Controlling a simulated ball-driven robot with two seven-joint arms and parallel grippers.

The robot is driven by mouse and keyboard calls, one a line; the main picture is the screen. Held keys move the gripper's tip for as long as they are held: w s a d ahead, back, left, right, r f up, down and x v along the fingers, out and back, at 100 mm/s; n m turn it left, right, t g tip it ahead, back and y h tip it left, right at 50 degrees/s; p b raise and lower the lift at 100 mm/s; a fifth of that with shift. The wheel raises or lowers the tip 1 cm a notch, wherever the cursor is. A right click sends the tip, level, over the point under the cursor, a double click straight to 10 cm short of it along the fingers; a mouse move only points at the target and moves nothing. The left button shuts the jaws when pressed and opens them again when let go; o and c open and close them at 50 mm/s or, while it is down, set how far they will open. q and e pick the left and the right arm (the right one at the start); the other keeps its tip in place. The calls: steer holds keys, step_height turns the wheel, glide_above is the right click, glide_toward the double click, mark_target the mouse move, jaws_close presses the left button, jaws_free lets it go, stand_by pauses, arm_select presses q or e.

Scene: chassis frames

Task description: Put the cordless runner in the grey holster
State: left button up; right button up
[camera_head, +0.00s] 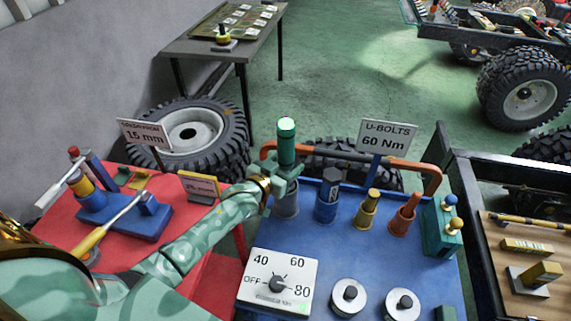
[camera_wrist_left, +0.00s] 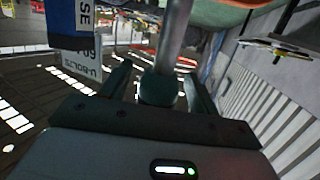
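The cordless runner (camera_head: 286,143) is a green upright cylinder with a bright green lit top. Whether the runner's lower end is inside the holster's mouth is hidden. My right gripper is not in view.
Just right stand a blue holster (camera_head: 326,203), a gold one (camera_head: 367,212) and an orange one (camera_head: 402,220). An orange pipe (camera_head: 431,176) and a U-BOLTS 60 Nm sign (camera_head: 387,139) are behind. A dial panel (camera_head: 266,283) and two round knobs lie in front.

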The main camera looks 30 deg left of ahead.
arm_select(q)
steer(key=shift+s+r, duration=0.1)
steer(key=shift+r, duration=0.1)
steer(key=p+v, duration=0.2)
steer(key=v, duration=1)
steer(key=shift+f, duration=0.1)
